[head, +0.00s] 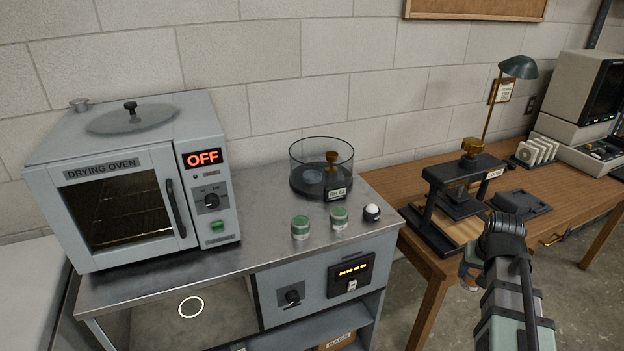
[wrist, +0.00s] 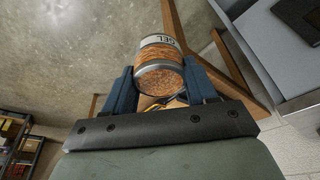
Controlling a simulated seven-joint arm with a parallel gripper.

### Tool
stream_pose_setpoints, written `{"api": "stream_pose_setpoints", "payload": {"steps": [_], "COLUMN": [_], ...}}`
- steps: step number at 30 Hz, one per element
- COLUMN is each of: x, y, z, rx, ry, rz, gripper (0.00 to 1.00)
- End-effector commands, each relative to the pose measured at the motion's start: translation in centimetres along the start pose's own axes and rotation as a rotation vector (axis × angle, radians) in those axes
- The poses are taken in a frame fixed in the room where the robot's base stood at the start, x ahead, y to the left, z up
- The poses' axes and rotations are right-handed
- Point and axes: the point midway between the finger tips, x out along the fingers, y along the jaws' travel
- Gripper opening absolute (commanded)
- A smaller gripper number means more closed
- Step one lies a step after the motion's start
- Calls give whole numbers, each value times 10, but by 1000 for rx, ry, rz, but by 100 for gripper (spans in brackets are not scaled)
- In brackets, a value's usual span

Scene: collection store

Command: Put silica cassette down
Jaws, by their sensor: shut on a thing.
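The silica cassette (wrist: 160,62) is a small cylinder with orange-brown beads, metal rims and a band reading "GEL". It is between the blue fingers of my gripper (wrist: 160,88), which is shut on it. In the head view my gripper (head: 468,278) is low at the right, beside the wooden table's front edge and largely hidden by my own arm. The cassette cannot be made out clearly there. A white ring (head: 191,308) marks the grey surface at the front left of the bench.
The drying oven (head: 130,180) reads OFF, its door shut; a glass lid (head: 132,117) lies on top. An open glass vessel (head: 321,172), two green-topped canisters (head: 300,228) and a white-domed item (head: 371,213) stand on the metal bench (head: 255,240). A black press (head: 455,195) stands on the wooden table (head: 395,185).

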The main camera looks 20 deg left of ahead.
Motion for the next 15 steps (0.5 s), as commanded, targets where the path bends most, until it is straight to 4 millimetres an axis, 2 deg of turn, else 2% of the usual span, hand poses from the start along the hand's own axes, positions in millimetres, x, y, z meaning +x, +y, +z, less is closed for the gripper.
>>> {"api": "stream_pose_setpoints", "payload": {"steps": [8, 11, 15], "x": [-7, -10, -19], "y": [-35, -52, -85], "z": [-32, -45, -68], "rx": [-111, -164, -262], "ry": [1, 1, 1], "rz": [-31, -45, -73], "gripper": [25, 25, 25]}}
